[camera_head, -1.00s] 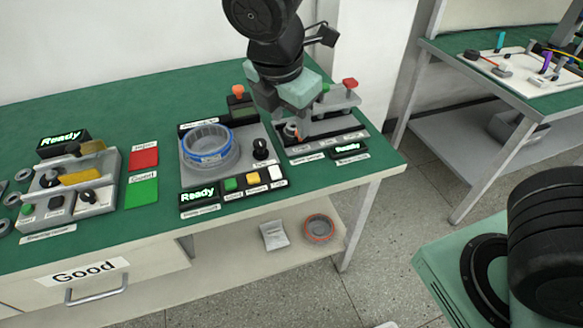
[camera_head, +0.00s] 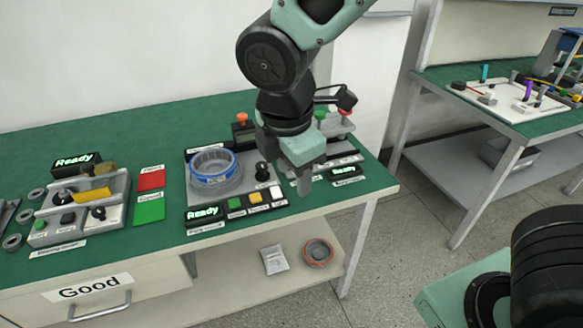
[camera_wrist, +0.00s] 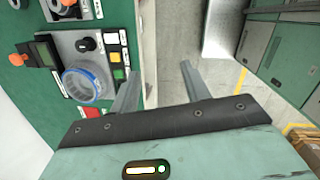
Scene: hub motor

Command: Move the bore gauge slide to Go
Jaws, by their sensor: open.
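My gripper (camera_head: 305,183) is open and empty, its fingers pointing down above the front right edge of the green bench. In the wrist view my two fingers (camera_wrist: 158,85) stand apart with the bench edge and floor beyond them. The bore gauge station (camera_head: 338,152) is the grey fixture at the bench's right end, with a lit "Ready" display (camera_head: 345,171) in front. My gripper and wrist hide much of the station. The slide and its Go mark cannot be made out.
Left of my gripper is a fixture with a blue-rimmed ring (camera_head: 213,170), a black knob (camera_head: 262,170) and coloured buttons (camera_head: 255,197). Red (camera_head: 151,180) and green (camera_head: 149,211) pads lie farther left. A second table (camera_head: 510,120) stands right across a floor gap.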

